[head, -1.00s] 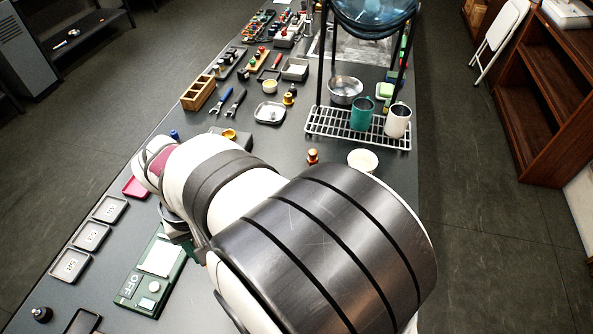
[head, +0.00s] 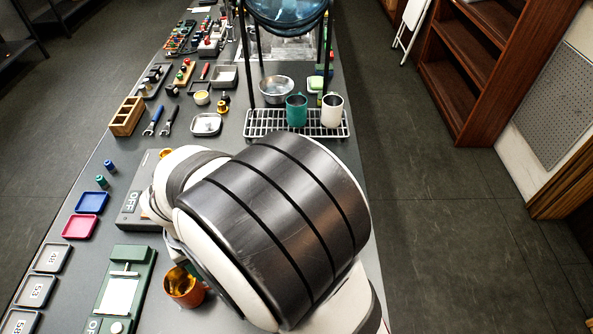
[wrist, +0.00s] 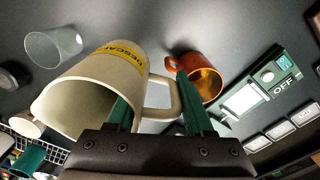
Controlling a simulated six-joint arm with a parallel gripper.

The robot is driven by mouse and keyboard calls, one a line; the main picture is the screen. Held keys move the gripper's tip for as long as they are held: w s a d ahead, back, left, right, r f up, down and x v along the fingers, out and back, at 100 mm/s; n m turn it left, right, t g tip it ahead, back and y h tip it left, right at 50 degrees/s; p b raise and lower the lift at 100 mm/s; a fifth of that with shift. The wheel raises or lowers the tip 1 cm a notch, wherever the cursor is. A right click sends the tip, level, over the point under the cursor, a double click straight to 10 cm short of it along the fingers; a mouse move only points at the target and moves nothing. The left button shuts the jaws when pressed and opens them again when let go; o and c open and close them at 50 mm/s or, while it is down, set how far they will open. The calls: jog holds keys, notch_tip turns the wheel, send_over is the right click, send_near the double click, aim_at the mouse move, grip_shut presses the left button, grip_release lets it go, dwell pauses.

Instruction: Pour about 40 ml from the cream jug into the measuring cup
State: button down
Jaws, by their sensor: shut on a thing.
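In the wrist view, my gripper (wrist: 158,112) is shut on the handle of the cream jug (wrist: 88,88). The jug is pale with a yellow label reading "DESCAL…". Its open mouth faces the lower left of the picture, and no liquid shows inside. A clear, see-through cup (wrist: 55,47), which looks like the measuring cup, stands apart from the jug at upper left. I cannot make out its markings or any contents. In the head view, my arm hides the gripper, the jug and the clear cup.
An orange metal cup (head: 183,287) stands close to the jug, beyond its handle in the wrist view (wrist: 203,80). A green scale-like device (head: 122,290) marked OFF lies left of it. A wire rack (head: 262,124) holds a teal mug (head: 296,110) and a white mug (head: 332,111).

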jog(key=shift+d+f, duration=0.1)
jog(key=shift+f, duration=0.05)
jog(key=shift+w+d+f+g+y, duration=0.25)
jog(key=shift+d+f+g+y, duration=0.15)
jog(key=shift+f+g+y, duration=0.4)
jog(key=shift+w+d+y, duration=0.3)
jog(key=shift+d+y, duration=0.15)
jog(key=shift+y, duration=0.55)
jog(key=d+g+y, duration=0.1)
jog(key=w+d+f+y, duration=0.1)
jog(key=shift+d+f+g+y, duration=0.1)
jog(key=shift+f+g+y, duration=0.05)
jog(key=shift+g+y, duration=0.2)
jog(key=shift+w+d+g+y, duration=0.2)
jog(key=shift+g+y, duration=0.05)
jog(key=r, duration=0.1)
jog(key=y, duration=0.1)
jog(key=r, duration=0.1)
jog(key=shift+w+d+r+g, duration=0.15)
jog(key=shift+d+r+g, duration=0.15)
jog(key=shift+r+g, duration=0.1)
jog(key=shift+w+d+r+g+y, duration=0.1)
jog(key=shift+d+r+g+y, duration=0.15)
jog(key=shift+r+y, duration=0.55)
jog(key=shift+w+d+r+g+y, duration=0.1)
jog(key=shift+r+g+y, duration=0.1)
jog(key=shift+g+y, duration=0.25)
